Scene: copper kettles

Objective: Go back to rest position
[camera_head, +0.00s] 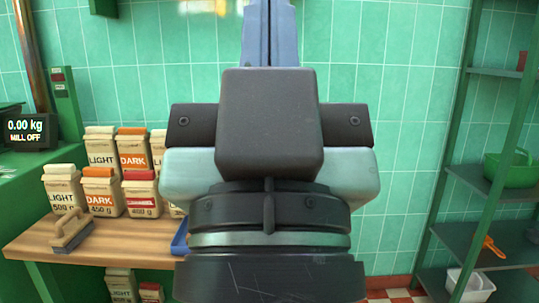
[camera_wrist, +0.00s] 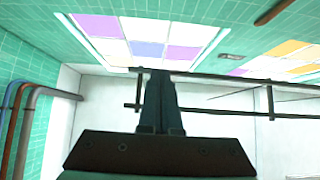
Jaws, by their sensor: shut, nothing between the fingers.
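My gripper (camera_head: 269,30) is raised in the middle of the head view, its fingers pointing up and pressed together with nothing between them. Its wrist body fills the centre of that view and hides part of the bench and wall behind. In the wrist view my gripper (camera_wrist: 158,95) also shows shut, with the ceiling and upper walls beyond it. The fingers touch nothing in either view.
At left, a wooden bench (camera_head: 110,245) holds several coffee bags (camera_head: 101,190), a brush (camera_head: 71,231) and a partly hidden blue item (camera_head: 180,238). Shelves (camera_head: 490,185) at right hold a green basket (camera_head: 509,168). A scale display (camera_head: 27,131) reads 0.00 kg.

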